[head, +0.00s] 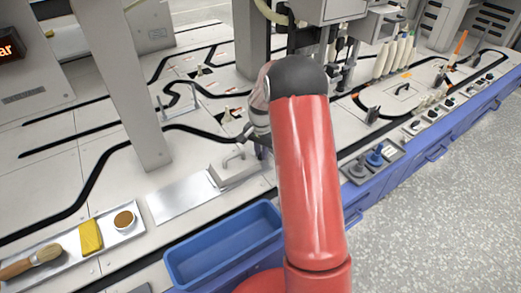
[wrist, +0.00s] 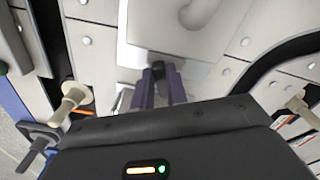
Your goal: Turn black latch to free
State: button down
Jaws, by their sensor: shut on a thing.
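My gripper (wrist: 160,85) shows in the wrist view with its two dark purple fingers close together. Between the fingertips is a small black piece, the black latch (wrist: 157,67), at the edge of a pale block (wrist: 150,35). The fingers are shut on it and cover most of its lower part. I cannot tell which way the latch is turned. In the head view my red arm hides the latch and most of the gripper.
A blue bin (head: 222,245) stands at the bench front. A tray (head: 100,240) with a brush, yellow block and brown-filled cup is at the left. Blue and grey knobs (head: 375,158) are right of my arm. A grey post (head: 132,90) rises left of it.

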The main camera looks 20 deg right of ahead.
jog(key=n, duration=0.2)
jog(key=n+p, duration=0.1)
jog(key=n, duration=0.3)
jog(key=shift+s+d, duration=0.15)
jog(key=shift+d, duration=0.15)
jog(key=n, duration=0.2)
jog(key=n+p, duration=0.1)
jog(key=n, duration=0.3)
jog(key=shift+d+n, duration=0.25)
jog(key=shift+n, duration=0.05)
jog(key=c, duration=1.4)
grip_release()
notch_tip(320, 180, up, 8)
jog(key=p, duration=0.1)
jog(key=shift+f, duration=0.1)
